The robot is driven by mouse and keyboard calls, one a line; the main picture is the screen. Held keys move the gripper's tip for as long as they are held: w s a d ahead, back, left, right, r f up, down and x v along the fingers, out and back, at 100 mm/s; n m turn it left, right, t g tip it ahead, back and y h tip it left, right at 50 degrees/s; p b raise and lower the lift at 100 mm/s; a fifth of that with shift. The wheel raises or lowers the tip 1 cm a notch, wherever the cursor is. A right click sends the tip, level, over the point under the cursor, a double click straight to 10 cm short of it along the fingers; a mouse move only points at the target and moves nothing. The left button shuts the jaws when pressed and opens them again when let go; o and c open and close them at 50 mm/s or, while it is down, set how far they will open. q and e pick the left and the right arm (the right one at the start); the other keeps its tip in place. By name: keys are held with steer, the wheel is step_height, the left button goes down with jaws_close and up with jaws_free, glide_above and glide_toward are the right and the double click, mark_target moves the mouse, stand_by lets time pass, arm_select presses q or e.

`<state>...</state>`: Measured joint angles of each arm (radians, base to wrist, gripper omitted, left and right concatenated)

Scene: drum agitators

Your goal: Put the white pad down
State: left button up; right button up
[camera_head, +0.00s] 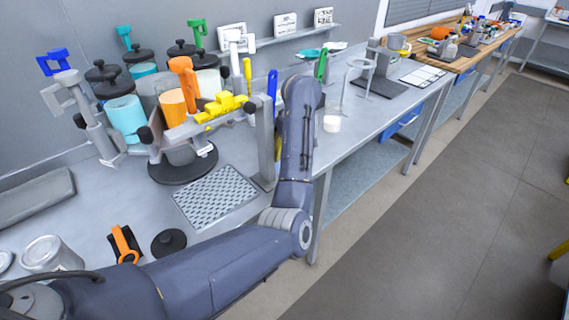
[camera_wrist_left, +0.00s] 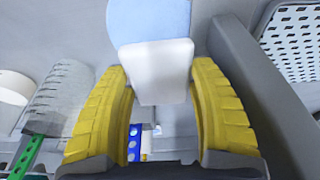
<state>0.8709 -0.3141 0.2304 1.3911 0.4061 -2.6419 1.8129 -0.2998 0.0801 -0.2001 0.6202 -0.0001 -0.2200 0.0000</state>
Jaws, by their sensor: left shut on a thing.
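My left gripper (camera_wrist_left: 160,78) shows in the left wrist view with its two yellow fingers on either side of the white pad (camera_wrist_left: 158,62). It is shut on the pad, which has a pale blue part (camera_wrist_left: 150,18) at its upper edge. In the head view my left forearm reaches over the bench beside a grey upright post (camera_head: 265,140). I cannot tell how far the pad is from the bench top. My right gripper is in neither view.
The post carries a bar with a yellow clamp (camera_head: 222,107). A perforated plate (camera_head: 215,195) lies left of the post. A small white jar (camera_head: 331,123) stands right of my forearm, near the bench's front edge. Coloured lidded drums crowd the back left. Bare bench (camera_head: 380,110) shows right of the jar.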

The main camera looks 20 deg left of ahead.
arm_select(q)
steer(key=shift+d+f, duration=0.1)
steer(key=shift+f, duration=2.65)
steer(key=shift+f, duration=0.2)
steer(key=o, duration=0.9)
steer(key=shift+v, duration=2.95)
